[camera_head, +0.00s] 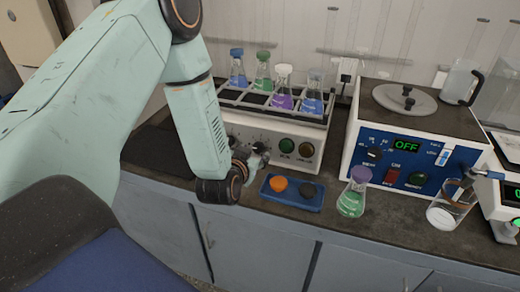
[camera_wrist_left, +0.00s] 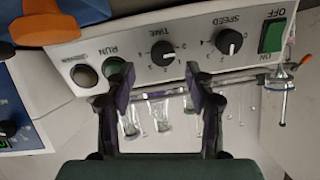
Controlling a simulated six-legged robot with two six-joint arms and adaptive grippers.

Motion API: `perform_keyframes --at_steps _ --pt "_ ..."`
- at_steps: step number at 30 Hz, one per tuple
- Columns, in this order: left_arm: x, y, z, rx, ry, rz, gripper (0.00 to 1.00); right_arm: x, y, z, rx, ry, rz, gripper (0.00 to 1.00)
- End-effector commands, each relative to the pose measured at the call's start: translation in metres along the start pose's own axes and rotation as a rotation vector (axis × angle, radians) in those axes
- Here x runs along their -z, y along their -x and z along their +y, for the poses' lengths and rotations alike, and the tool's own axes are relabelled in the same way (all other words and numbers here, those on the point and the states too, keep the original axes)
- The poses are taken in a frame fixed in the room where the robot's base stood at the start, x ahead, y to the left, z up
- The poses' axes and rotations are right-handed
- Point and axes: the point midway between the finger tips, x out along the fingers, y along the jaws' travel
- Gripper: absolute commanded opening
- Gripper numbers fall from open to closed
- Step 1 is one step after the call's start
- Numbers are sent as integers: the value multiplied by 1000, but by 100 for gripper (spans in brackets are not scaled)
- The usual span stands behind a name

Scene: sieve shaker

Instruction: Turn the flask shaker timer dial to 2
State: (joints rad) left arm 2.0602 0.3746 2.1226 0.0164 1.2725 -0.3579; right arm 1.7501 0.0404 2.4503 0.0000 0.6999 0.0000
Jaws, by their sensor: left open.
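The flask shaker (camera_head: 312,135) stands on the counter with several flasks of coloured liquid in its rack. In the left wrist view, its white front panel (camera_wrist_left: 195,50) shows the black timer dial (camera_wrist_left: 163,53), the speed dial (camera_wrist_left: 229,42), and a green switch at the far right. My left gripper (camera_head: 255,159) is in front of the panel's left part. It is open, with the timer dial between its two fingertips (camera_wrist_left: 160,74) in the wrist view; I cannot tell contact. The gripper partly hides the dials in the head view. The dial's exact setting is unclear.
A blue holder (camera_head: 296,203) with an orange and a dark round piece lies just right of the gripper. A green-liquid flask (camera_head: 351,202) stands beyond it. A white-and-blue device (camera_head: 410,150) reading OFF and a beaker (camera_head: 447,212) stand to the right.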

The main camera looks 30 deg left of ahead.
Motion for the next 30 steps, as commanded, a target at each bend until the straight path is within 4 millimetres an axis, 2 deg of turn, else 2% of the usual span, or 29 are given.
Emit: perform_keyframes --at_steps 3,9,21,30 --pt "-1 -20 0 1 -1 2 54 0 -4 0 0 0 0 40" --pt "0 -42 2 0 0 1 54 0 -6 0 0 1 0 40" --pt "1 -52 4 -1 1 -1 54 0 -7 0 0 0 0 40" --pt "2 -51 3 -1 1 -1 29 0 -7 0 0 0 0 40"
